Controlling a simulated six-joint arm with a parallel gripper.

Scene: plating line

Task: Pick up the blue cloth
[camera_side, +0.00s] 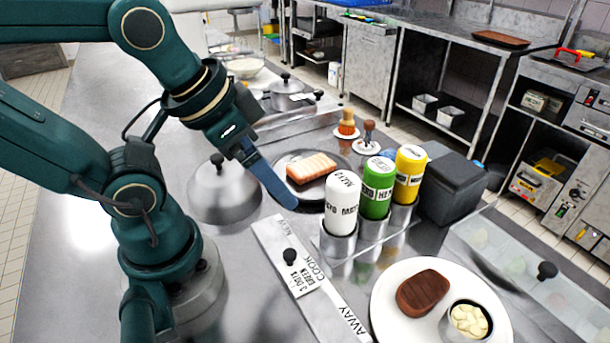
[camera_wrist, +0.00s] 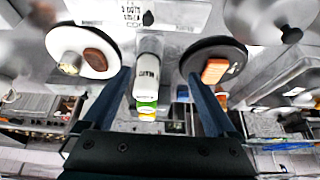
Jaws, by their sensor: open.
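I cannot make out a blue cloth for certain in either view. A flat blue thing (camera_side: 360,2) lies at the top edge of the side view, on a far counter, cut off and too small to identify. My gripper (camera_side: 280,190) hangs over the steel counter, left of the squeeze bottles and close to the dark plate. In the wrist view my gripper (camera_wrist: 160,74) is open, its two blue-grey fingers wide apart with nothing held between them. The bottles show beyond the gap.
White, green and yellow bottles (camera_side: 342,200) stand in steel holders. A dark plate (camera_side: 330,193) holds a pink fillet; a white plate (camera_side: 391,318) holds brown meat and a small bowl. A domed lid (camera_side: 222,190), a pot (camera_side: 287,94) and a dark box (camera_side: 452,190) stand around.

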